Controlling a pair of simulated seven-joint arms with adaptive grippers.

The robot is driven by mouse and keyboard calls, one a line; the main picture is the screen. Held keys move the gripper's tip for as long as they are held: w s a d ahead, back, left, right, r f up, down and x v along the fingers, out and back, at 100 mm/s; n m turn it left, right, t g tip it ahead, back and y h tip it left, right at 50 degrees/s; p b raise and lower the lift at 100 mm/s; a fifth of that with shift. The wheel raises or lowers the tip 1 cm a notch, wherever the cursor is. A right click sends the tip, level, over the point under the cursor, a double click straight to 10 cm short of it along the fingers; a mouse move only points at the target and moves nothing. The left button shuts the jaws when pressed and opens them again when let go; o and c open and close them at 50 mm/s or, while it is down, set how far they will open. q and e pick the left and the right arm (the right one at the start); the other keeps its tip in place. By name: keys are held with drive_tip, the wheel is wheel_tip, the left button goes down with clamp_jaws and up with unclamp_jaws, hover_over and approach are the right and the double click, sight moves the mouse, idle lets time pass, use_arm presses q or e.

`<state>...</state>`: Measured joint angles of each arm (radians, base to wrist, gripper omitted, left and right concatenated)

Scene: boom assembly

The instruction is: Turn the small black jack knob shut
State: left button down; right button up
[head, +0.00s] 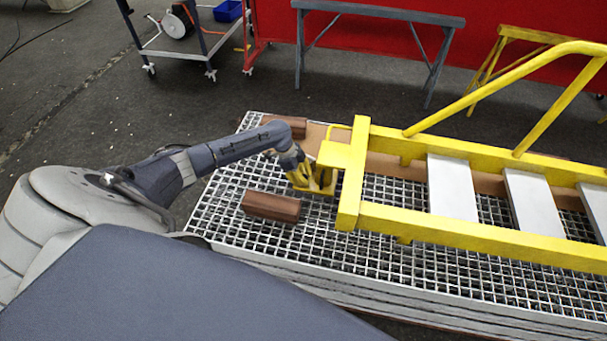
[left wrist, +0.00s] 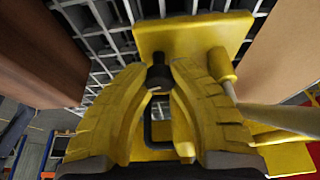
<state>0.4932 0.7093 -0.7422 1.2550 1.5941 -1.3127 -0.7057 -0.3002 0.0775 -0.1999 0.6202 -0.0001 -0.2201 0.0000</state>
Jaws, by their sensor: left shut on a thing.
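The small black jack knob (left wrist: 159,75) shows in the left wrist view between my two yellow ridged fingertips, just in front of a yellow plate (left wrist: 190,38). My left gripper (left wrist: 160,82) is shut on it. In the head view, my left gripper (head: 318,182) reaches down beside the left end of the yellow boom frame (head: 352,178), and the knob is hidden there. My right gripper is in neither view.
The boom lies over a metal grating (head: 330,262). A brown block (head: 270,206) lies near the gripper, and another brown block (head: 287,124) lies behind my forearm. A grey trestle (head: 380,13) and a cart (head: 180,52) stand farther back.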

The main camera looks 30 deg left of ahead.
use_arm(q)
drive_tip(key=shift+d+m+g, duration=0.15)
drive_tip(key=shift+m+g, duration=0.35)
drive_tip(key=shift+m, duration=1)
drive_tip(key=c, duration=1.1)
unclamp_jaws()
